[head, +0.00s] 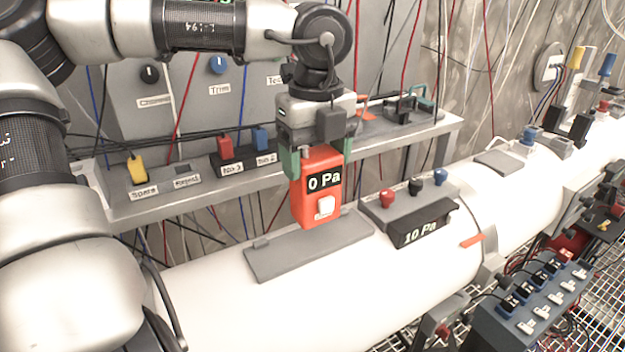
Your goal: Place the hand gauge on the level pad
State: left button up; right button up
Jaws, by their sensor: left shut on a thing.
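The hand gauge (319,192) is an orange-red box with a black "0 Pa" display and a white button. My left gripper (316,152) is shut on its top, with green fingertips at its sides. The gauge hangs upright over the far right part of a flat grey pad (290,256) on the white pipe. This looks like the level pad. I cannot tell whether the gauge's bottom touches it. My right gripper is not in view.
A dark "10 Pa" unit (424,229) with red, black and blue knobs stands right of the pad. Behind is a grey shelf (190,207) with labelled switches. A blue-grey switch box (530,310) sits at lower right. Cables hang along the wall.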

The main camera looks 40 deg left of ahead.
aim_at(313, 185)
pick_arm(q)
jog(key=shift+s+d+f, duration=0.1)
jog(key=shift+s+f, duration=0.3)
jog(key=shift+s, duration=0.05)
notch_tip(313, 185, down, 3)
jog(key=shift+f+p, duration=0.15)
jog(key=shift+p, duration=0.5)
jog(key=shift+w+f, duration=0.1)
jog(key=shift+f, duration=0.15)
jog(key=o, duration=1.3)
jog(key=shift+o, duration=0.2)
